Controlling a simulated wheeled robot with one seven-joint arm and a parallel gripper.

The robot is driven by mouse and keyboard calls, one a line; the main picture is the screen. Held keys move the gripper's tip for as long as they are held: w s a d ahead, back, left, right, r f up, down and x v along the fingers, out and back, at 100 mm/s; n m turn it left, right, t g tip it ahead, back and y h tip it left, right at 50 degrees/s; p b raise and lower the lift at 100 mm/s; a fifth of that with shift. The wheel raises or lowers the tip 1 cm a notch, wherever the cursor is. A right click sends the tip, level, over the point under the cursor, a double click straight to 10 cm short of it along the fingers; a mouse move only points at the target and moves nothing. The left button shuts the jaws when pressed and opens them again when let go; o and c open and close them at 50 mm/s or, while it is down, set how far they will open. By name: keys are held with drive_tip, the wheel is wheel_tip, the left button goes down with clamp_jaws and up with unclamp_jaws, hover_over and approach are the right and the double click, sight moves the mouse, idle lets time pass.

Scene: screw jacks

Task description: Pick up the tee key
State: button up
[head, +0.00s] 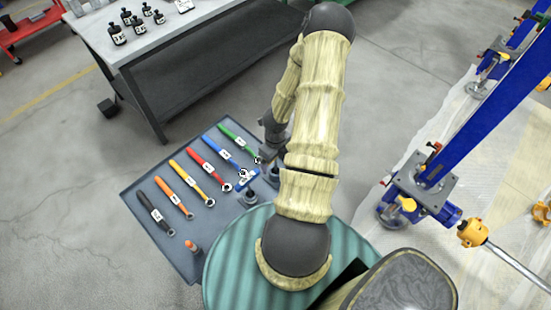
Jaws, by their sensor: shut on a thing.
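The tee key, as far as I can tell, is the small blue piece with a white label (247,180) near the right edge of the grey tray (150,186). My gripper (266,155) is at that end of the tray, close above the blue piece. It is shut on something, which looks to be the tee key. My arm hides most of the gripper, so the grip itself is not clear. I cannot tell whether the key is clear of the tray.
Several coloured wrenches lie in a row on the tray, including a black one (154,213) and a green one (238,141). A small orange-topped piece (190,246) stands near its front. A workbench (160,42) is behind. A blue frame (470,130) stands at right.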

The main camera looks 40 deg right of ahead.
wheel_tip(320, 180, up, 10)
drive_tip(key=p, duration=0.3)
drive_tip(key=shift+f+p, duration=0.15)
drive_tip(key=shift+p, duration=0.2)
drive_tip(key=shift+f, duration=0.1)
drive_tip(key=shift+w+a+n, duration=0.3)
drive_tip(key=shift+n, duration=0.3)
drive_tip(key=w+a+f+n, duration=0.1)
drive_tip(key=w+a+n, duration=0.3)
drive_tip(key=a+n, duration=0.3)
drive_tip(key=w+a+f+n, duration=0.1)
drive_tip(key=w+a+n, duration=0.3)
drive_tip(key=n, duration=1.1)
drive_tip(key=w+a+f+n+b, duration=0.1)
drive_tip(key=w+a+n, duration=0.3)
drive_tip(key=a+n, duration=0.6)
drive_tip(key=shift+w+a+f+n, duration=0.25)
drive_tip(key=shift+a+f+n, duration=0.15)
drive_tip(key=shift+n, duration=0.5)
